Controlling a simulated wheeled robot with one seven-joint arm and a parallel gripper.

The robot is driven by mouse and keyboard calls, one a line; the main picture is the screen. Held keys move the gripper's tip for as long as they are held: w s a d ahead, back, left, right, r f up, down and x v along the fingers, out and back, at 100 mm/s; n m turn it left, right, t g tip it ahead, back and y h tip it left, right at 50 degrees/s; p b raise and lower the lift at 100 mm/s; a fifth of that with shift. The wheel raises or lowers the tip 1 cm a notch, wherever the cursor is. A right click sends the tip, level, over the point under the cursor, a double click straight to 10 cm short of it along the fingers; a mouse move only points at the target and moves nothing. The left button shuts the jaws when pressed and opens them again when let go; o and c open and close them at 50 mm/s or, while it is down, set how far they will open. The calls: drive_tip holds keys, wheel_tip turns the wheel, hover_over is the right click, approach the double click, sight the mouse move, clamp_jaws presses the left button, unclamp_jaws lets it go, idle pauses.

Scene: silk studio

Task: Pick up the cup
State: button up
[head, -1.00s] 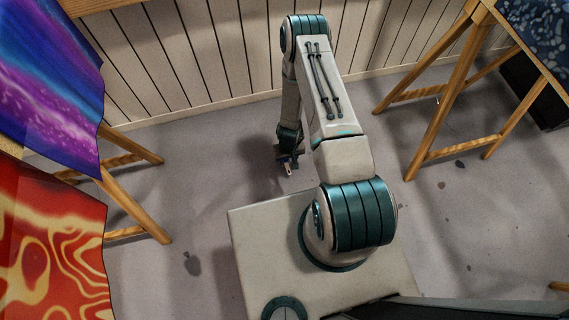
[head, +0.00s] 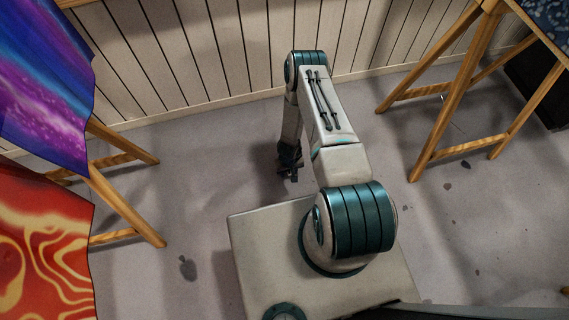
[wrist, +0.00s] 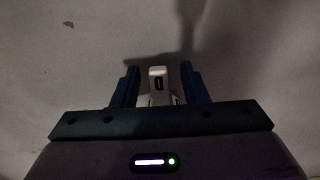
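No cup can be made out in either view. My gripper (head: 289,168) hangs low over the grey floor in front of my base in the head view, small and dark there. In the wrist view, its two blue fingers (wrist: 159,88) stand apart. A small pale piece with a dark slot (wrist: 158,73) shows between them, with gaps on both sides. I cannot tell whether it is part of my gripper. Bare floor shows beyond the fingertips.
Wooden easel-like frames stand at left (head: 127,205) and right (head: 437,125). Purple-blue cloth (head: 45,85) and red patterned cloth (head: 45,245) hang at left. A dark box (head: 537,85) is at far right. A panelled wall (head: 190,60) closes the back. Floor between the frames is clear.

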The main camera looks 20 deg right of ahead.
clamp_jaws()
drive_tip(key=shift+r, duration=0.1)
